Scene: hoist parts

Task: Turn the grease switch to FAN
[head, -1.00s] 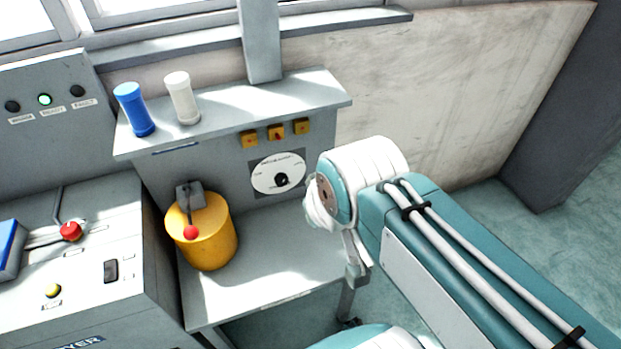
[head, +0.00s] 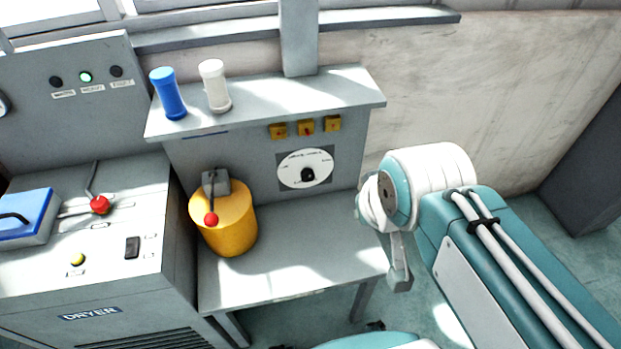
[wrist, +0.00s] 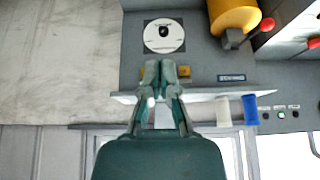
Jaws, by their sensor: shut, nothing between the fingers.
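Three small yellow switches sit in a row under the shelf on the grey back panel: left (head: 278,131), middle (head: 306,128) and right (head: 332,123). Below them is a round white dial (head: 293,160) with a black knob (head: 307,175). Their lettering is too small to read, so I cannot tell which is the grease switch. The wrist view is upside down; there the dial (wrist: 165,45) shows beyond my gripper (wrist: 160,68). My gripper is shut and empty, its fingertips overlapping the switch row in the picture. Contact cannot be judged. In the head view the fingers are not seen.
A shelf (head: 265,100) above the switches carries a blue bottle (head: 168,95) and a white bottle (head: 215,88). A yellow drum (head: 232,232) with a red-knobbed lever stands on the bench (head: 300,272). The dryer console (head: 135,275) is at left.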

